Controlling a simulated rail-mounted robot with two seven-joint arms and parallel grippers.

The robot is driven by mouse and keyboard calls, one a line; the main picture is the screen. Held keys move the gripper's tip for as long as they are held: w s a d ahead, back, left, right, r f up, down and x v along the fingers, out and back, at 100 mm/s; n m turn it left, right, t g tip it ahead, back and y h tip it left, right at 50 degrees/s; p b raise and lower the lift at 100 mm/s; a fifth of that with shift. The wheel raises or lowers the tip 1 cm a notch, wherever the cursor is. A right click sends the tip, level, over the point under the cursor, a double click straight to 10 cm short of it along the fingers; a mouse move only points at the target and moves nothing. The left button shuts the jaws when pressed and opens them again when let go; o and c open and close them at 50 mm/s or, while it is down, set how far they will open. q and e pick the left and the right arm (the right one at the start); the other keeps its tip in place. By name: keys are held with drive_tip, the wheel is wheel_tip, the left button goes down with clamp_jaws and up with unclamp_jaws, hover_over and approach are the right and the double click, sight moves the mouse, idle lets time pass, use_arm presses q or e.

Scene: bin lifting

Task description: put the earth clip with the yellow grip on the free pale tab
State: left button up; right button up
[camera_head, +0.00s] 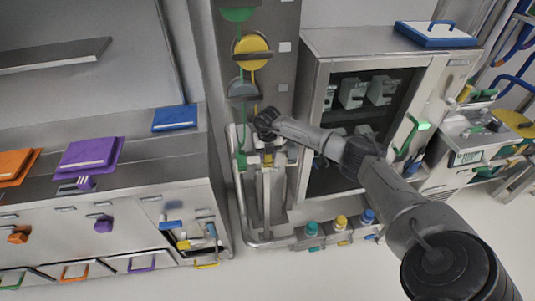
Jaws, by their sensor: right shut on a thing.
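My right gripper (268,143) reaches in from the right and points down in front of the grey column, above a metal pipe frame. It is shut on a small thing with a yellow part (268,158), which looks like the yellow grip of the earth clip. The clip is small and partly hidden by my wrist. A yellow line runs down from a yellow reel (252,50) toward my wrist. I cannot tell which tab is free. My left gripper is not in view.
A green reel (238,12) and a grey reel (243,90) hang on the same column. A metal cabinet (318,45) stands to the right. Several capped fittings (312,229) line the floor rail. A steel counter (140,165) with coloured lids is at left.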

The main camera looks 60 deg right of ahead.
drive_tip(key=shift+f, duration=0.1)
idle(0.3)
drive_tip(key=o, duration=1.2)
drive_tip(key=shift+c, duration=0.2)
wheel_tip(320, 180, up, 12)
drive_tip(key=shift+r+p, duration=0.1)
drive_tip(key=shift+p, duration=0.6)
drive_tip(key=shift+r, duration=0.9)
